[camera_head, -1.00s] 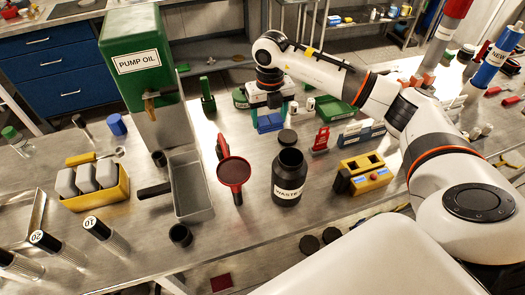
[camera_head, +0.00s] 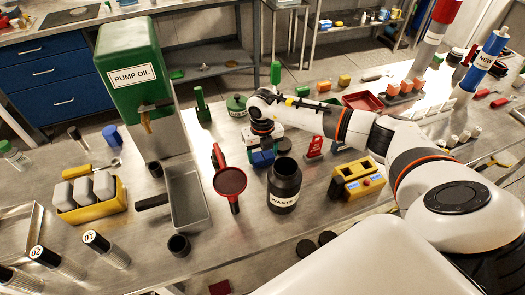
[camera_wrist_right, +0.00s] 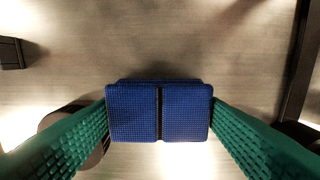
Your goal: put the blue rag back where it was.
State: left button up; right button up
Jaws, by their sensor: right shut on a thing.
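The blue rag (camera_wrist_right: 133,113) is a folded, ribbed block with a dark band across its middle. In the right wrist view it sits between the two green fingers of my right gripper (camera_wrist_right: 159,115), which press on its sides. In the head view the rag (camera_head: 262,159) shows under my right gripper (camera_head: 262,146), behind the black waste bottle and right of the red funnel. I cannot tell whether its underside touches the bench. My left gripper is not in view.
The open black waste bottle (camera_head: 284,185) stands close in front of the rag, with a red-handled funnel (camera_head: 230,181) to the left. A yellow block (camera_head: 357,179) and a red stand (camera_head: 314,147) are to the right. A metal tray (camera_head: 186,195) lies farther left.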

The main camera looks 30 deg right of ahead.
aim_at(262, 155)
jog(key=shift+f, duration=0.15)
jog(key=o, duration=1.1)
jog(key=shift+c, duration=0.2)
notch_tip(262, 155, up, 12)
jog(key=b, duration=0.3)
jog(key=shift+r, duration=0.2)
